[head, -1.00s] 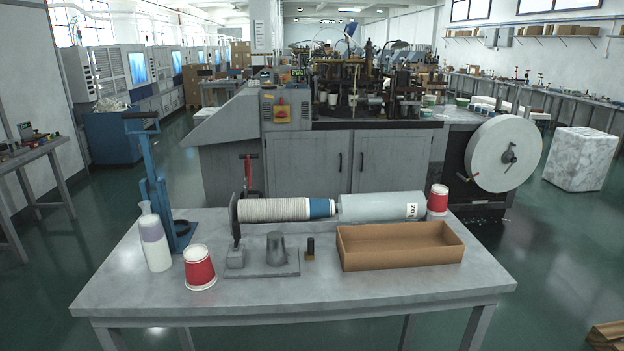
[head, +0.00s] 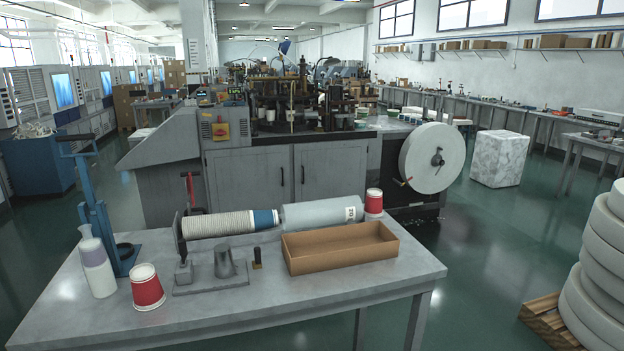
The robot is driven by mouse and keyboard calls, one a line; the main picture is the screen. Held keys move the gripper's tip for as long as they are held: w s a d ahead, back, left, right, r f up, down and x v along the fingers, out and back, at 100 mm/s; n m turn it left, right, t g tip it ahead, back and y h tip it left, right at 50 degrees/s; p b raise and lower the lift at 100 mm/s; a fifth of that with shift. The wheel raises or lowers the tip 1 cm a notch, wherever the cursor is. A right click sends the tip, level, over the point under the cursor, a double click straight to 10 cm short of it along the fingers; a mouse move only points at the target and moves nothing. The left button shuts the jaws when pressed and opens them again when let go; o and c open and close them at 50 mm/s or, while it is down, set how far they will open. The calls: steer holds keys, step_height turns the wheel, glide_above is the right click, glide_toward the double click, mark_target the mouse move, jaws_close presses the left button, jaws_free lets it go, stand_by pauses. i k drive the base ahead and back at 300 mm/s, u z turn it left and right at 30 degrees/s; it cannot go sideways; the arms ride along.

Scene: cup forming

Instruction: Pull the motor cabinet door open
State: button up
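The grey motor cabinet of the cup forming machine stands beyond the table in the head view. It has two doors side by side, a left door (head: 246,183) and a right door (head: 327,176). Each has a dark upright handle, the left handle (head: 282,176) and the right handle (head: 303,175), near the seam between them. Both doors look shut. The table and the things on it hide the lower part of the cabinet. My gripper is not in view.
A grey table (head: 350,282) stands in front, bearing a cardboard tray (head: 340,255), stacked cups (head: 218,224), red cups and a blue stand (head: 98,215). A paper roll (head: 432,157) juts out at the machine's right. Stacked rolls (head: 600,270) stand on a pallet at right. Green floor is free between.

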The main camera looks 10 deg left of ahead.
mark_target(255, 177)
steer(key=z, duration=0.2)
steer(key=k, duration=0.55)
steer(key=z, duration=0.85)
steer(key=k, duration=0.65)
steer(key=z, duration=0.25)
steer(key=i, duration=2.4)
steer(key=u, duration=0.45)
steer(key=i, duration=2)
steer(key=u, duration=0.2)
